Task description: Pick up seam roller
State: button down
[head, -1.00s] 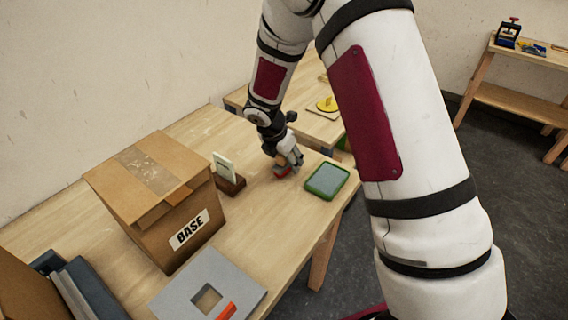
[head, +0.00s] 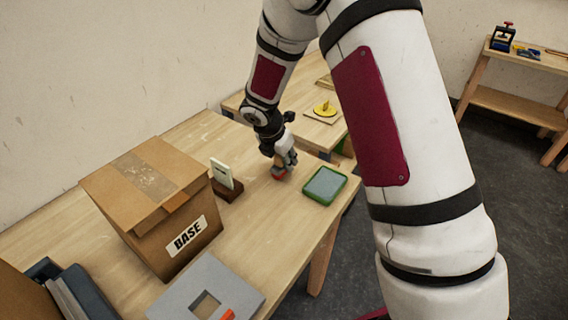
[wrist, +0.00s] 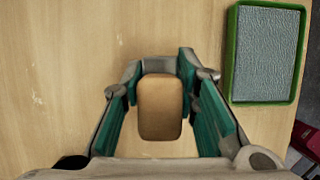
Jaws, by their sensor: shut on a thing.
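My gripper (wrist: 160,90) points down over the wooden table, with its teal fingers on either side of a tan, rounded block-like piece (wrist: 160,108). I take this to be the seam roller, held between the fingers. In the head view my gripper (head: 286,160) is low near the tabletop, and a small red part (head: 279,173) of the held thing shows beneath it. The rest of it is hidden by the fingers. I cannot tell whether it touches the table.
A green-rimmed tray (head: 311,197) with a grey surface lies just right of my gripper. A white card in a brown stand (head: 228,190) and a cardboard box marked BASE (head: 150,235) are left. A grey plate (head: 180,298) lies in front. A yellow piece (head: 324,108) sits behind.

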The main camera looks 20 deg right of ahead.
jog(key=shift+s+r, duration=0.2)
jog(key=shift+r, duration=0.35)
jog(key=shift+s+r, duration=0.15)
jog(key=shift+r, duration=0.4)
jog(key=s, duration=0.5)
jog(key=s+a+r, duration=0.1)
jog(key=s, duration=0.4)
jog(key=s+b, duration=0.1)
jog(key=s, duration=0.4)
jog(key=shift+s+a+r, duration=0.15)
jog(key=shift+a, duration=0.15)
